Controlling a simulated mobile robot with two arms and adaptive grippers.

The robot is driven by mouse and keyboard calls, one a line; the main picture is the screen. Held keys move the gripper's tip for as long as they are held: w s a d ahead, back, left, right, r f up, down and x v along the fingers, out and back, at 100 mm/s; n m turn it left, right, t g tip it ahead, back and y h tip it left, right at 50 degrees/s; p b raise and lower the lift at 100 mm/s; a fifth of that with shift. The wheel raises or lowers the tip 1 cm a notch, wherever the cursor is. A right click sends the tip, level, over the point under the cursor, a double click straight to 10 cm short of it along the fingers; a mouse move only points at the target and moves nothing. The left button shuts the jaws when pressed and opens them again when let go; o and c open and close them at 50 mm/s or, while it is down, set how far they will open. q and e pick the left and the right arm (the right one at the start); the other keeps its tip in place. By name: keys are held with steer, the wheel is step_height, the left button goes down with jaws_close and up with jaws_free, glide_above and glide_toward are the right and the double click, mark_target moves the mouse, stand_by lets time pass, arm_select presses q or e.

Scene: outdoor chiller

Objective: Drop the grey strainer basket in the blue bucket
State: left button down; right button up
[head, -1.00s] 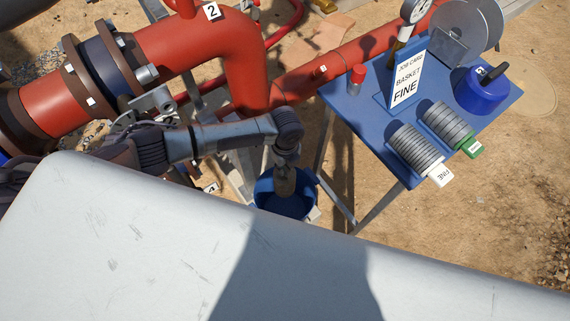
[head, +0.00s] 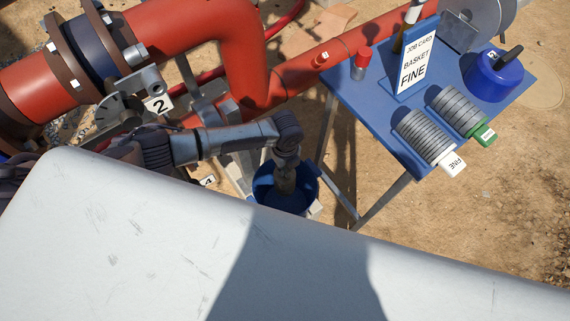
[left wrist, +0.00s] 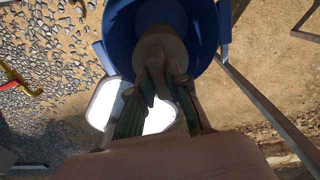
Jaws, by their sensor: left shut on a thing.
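The blue bucket (head: 305,201) stands on the low frame under the red pipes, close past my pale body cover. My left gripper (head: 286,168) points down over its mouth. It is shut on the strainer basket (head: 286,183), a dull brownish-grey cylinder in this shade. The basket's lower part is inside the rim outline. In the left wrist view, the fingers (left wrist: 163,82) close on the basket (left wrist: 160,45), with the bucket (left wrist: 207,35) around its far end. Whether the basket touches the bucket floor cannot be told. My right gripper is not in view.
A blue table (head: 385,137) at right holds a job card stand (head: 416,62) reading "BASKET FINE", two ribbed cylinders with white (head: 424,138) and green (head: 460,111) tags, and a blue round container (head: 492,77). Red pipes (head: 190,40) run behind my arm.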

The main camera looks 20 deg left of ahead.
arm_select(q)
steer(key=shift+f, duration=0.1)
steer(key=c, duration=0.6)
jaws_free()
step_height(320, 180, up, 7)
steer(key=p, duration=0.7)
step_height(320, 180, up, 12)
stand_by(0.5)
